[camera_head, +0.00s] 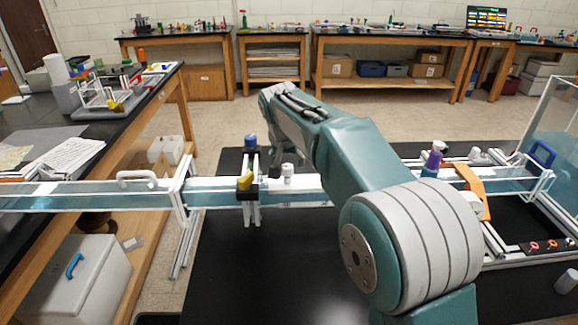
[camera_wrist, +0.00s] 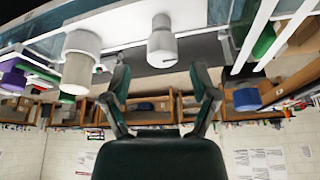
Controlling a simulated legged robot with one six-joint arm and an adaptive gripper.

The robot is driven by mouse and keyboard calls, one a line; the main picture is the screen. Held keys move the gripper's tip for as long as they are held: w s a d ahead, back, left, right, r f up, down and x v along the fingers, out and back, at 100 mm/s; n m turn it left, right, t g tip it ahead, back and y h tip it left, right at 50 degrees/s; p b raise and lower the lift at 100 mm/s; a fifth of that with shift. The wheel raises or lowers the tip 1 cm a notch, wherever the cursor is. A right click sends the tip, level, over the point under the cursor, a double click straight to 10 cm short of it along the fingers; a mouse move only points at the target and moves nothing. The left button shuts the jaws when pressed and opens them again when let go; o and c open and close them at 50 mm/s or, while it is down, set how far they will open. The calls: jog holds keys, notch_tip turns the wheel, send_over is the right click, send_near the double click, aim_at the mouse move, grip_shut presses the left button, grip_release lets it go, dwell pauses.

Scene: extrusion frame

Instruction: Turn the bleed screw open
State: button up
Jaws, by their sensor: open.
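A small white cylindrical knob with a dark slot-like line (camera_wrist: 162,45) is in the wrist view, beyond and between my fingertips; it looks like the bleed screw, though I cannot be sure. A similar small white knob (camera_head: 288,172) stands on the clear channel (camera_head: 300,190) in the head view. A larger white cylinder (camera_wrist: 80,65) is left of it in the wrist view. My gripper (camera_wrist: 163,80) is open, fingers spread, with nothing between them. In the head view my arm hides the gripper.
A yellow knob (camera_head: 245,180) and a blue knob (camera_head: 250,142) stand left of the white knob. A purple-topped bottle-like part (camera_head: 434,157) and an orange bracket (camera_head: 472,185) are to the right. A cluttered bench (camera_head: 165,85) is at left. The black surface (camera_head: 250,280) in front is clear.

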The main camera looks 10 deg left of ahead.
aim_at(287, 166)
jog(key=f, duration=0.1)
jog(key=w+a+f, duration=0.1)
jog(key=shift+a+f, duration=0.1)
jog(key=shift+f, duration=0.3)
jog(key=shift+w+d, duration=0.1)
jog(key=shift+d, duration=0.5)
jog(key=c, duration=0.8)
jog(key=shift+a, duration=0.15)
grip_shut()
jog(key=shift+a, duration=0.1)
